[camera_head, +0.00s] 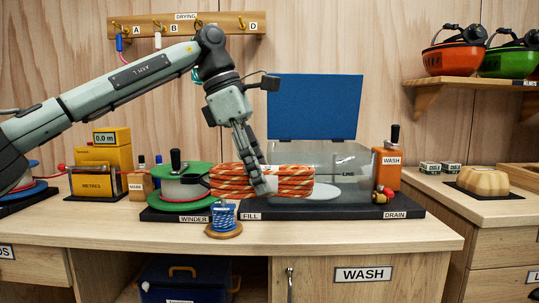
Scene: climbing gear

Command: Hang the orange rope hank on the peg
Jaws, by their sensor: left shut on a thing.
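The orange rope hank (295,181) is a thick horizontal bundle of orange and pale strands. It is in front of the clear wash tank, at the right side of the green-flanged winder drum. My left gripper (262,178) reaches down from above and is shut on the hank's middle. I cannot tell whether the hank touches the bench. The wooden drying rail (188,24) is on the back wall, with pegs by labels A, B and D. My right gripper is not in view.
The winder (184,190) stands left of the clear tank (345,170), whose blue lid (315,106) is raised. A small blue cord spool (223,219) stands in front. Helmets (454,57) sit on a shelf.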

